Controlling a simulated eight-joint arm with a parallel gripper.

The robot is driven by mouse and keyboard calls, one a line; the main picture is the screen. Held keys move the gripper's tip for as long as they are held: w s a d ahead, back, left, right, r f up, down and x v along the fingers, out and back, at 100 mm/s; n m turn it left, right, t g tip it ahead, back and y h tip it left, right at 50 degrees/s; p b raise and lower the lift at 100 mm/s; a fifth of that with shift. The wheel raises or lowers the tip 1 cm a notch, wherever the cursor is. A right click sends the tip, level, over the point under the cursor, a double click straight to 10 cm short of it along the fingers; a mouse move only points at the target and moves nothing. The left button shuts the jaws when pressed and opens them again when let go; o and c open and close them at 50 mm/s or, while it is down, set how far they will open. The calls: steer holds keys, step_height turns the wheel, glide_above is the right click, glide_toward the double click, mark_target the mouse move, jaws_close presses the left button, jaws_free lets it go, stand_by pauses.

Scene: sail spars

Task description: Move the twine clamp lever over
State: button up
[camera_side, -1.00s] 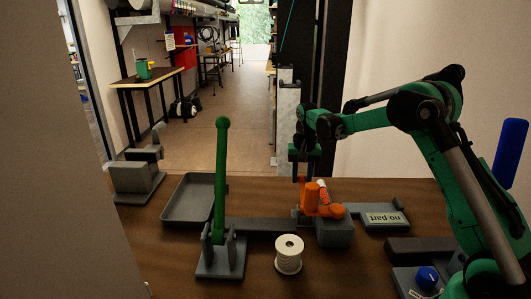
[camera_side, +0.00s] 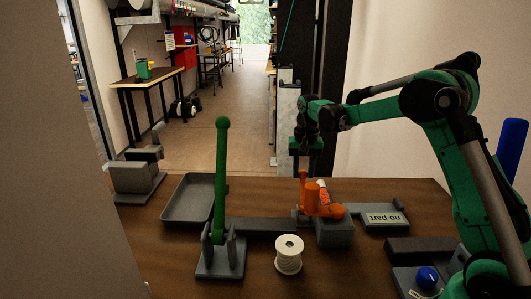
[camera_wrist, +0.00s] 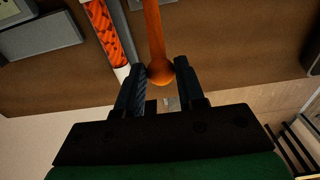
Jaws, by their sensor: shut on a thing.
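The orange twine clamp (camera_side: 322,209) sits on a grey block at the middle right of the bench. Its orange lever (camera_side: 304,188) stands roughly upright at the clamp's left side. In the wrist view, the lever (camera_wrist: 154,30) ends in a round knob (camera_wrist: 160,72) between my two dark fingers. My gripper (camera_side: 304,170) comes down from above and is shut on this knob; it also shows in the wrist view (camera_wrist: 161,76). An orange patterned piece with a white end (camera_wrist: 110,35) lies beside the lever there. The lever's pivot is not clear.
A tall green lever (camera_side: 221,175) stands on a grey base to the left. A white twine spool (camera_side: 289,254) stands in front of the clamp. A grey tray (camera_side: 180,216) is at the left, and a "no part" plate (camera_side: 386,219) at the right.

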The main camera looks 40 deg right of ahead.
steer(key=shift+s+a+r, duration=0.7)
steer(key=shift+r, duration=0.25)
steer(key=shift+s+a+r, duration=0.3)
steer(key=shift+a, duration=0.05)
steer(key=shift+s+a+r, duration=0.4)
steer(key=shift+s+a, duration=0.05)
steer(key=shift+s, duration=0.05)
